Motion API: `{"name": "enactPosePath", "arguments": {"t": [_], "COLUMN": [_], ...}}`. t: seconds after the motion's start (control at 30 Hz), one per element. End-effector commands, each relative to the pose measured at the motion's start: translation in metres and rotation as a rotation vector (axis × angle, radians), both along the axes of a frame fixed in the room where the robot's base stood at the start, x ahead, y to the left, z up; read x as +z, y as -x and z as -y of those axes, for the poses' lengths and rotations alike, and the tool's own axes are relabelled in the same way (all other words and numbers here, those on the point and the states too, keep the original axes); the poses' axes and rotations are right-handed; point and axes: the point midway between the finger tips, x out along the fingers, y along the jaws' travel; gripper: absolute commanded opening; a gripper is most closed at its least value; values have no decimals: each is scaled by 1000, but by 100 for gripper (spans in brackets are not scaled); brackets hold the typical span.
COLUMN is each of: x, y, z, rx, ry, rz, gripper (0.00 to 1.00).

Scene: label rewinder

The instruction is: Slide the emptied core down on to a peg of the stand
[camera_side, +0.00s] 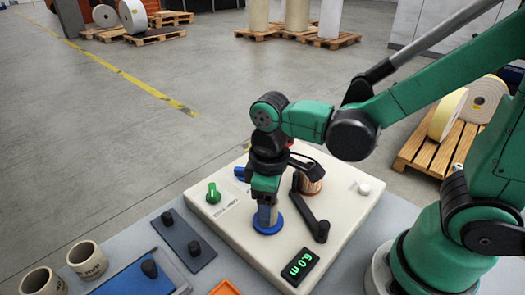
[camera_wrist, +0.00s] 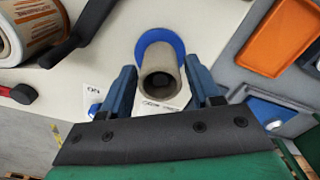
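A beige-grey cardboard core (camera_wrist: 160,80) stands upright on the blue disc (camera_wrist: 150,42) of the rewinder; the hollow end faces the wrist camera. In the side view the core (camera_side: 267,215) shows below my gripper (camera_side: 266,203), above the blue disc (camera_side: 267,226). In the wrist view the two blue fingers of my gripper (camera_wrist: 163,88) are on either side of the core, with a narrow gap visible at each side. The stand (camera_side: 180,236), a dark grey plate with two black pegs, lies left of the machine. Both pegs look bare.
Two loose cores (camera_side: 88,262) stand at the front left near a blue tray (camera_side: 135,282) with a black knob-like part. The machine has a black crank arm (camera_side: 310,212), a roll on a spindle, a green knob (camera_side: 213,194) and a display (camera_side: 300,266). An orange tray (camera_wrist: 283,38) is close by.

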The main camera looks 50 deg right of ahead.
Motion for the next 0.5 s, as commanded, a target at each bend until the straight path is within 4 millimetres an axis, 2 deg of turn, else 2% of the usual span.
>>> {"name": "enactPosePath", "arguments": {"t": [0.03,0.1,0.13,0.3,0.5], "x": [0,0,0,2,16], "y": [0,0,0,0,0], "z": [0,0,0,0,0], "rx": [0,0,0,0,0], "ry": [0,0,0,0,0], "rz": [0,0,0,0,0], "gripper": [40,20,17,16,16]}}
